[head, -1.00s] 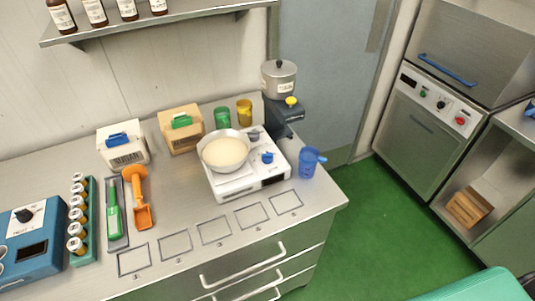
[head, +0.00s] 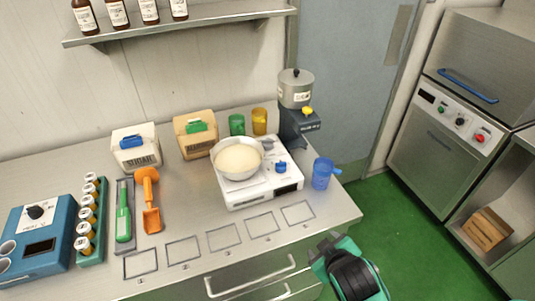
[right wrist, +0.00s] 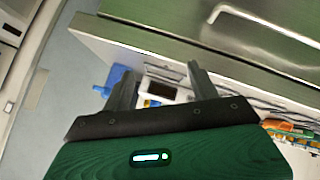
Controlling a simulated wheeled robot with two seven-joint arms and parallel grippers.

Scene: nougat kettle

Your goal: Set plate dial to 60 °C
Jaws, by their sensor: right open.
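The white hot plate (head: 256,194) stands on the steel counter with a dark display on its front face. A blue dial (head: 281,168) sits on its right side; its setting is too small to read. A metal bowl of pale contents (head: 239,159) rests on the plate. My right gripper (head: 320,246) is open and empty, in front of the counter's front edge, to the right of and nearer than the plate. In the right wrist view, part of the hot plate (right wrist: 182,94) shows between the fingers. My left gripper is out of view.
A blue jug (head: 322,174) stands right of the plate, near the counter's right end. A grinder-like machine (head: 297,110) stands behind it. Marked squares (head: 225,238) lie along the counter front, bare. An orange scoop (head: 150,205) and a sugar box (head: 136,150) are left.

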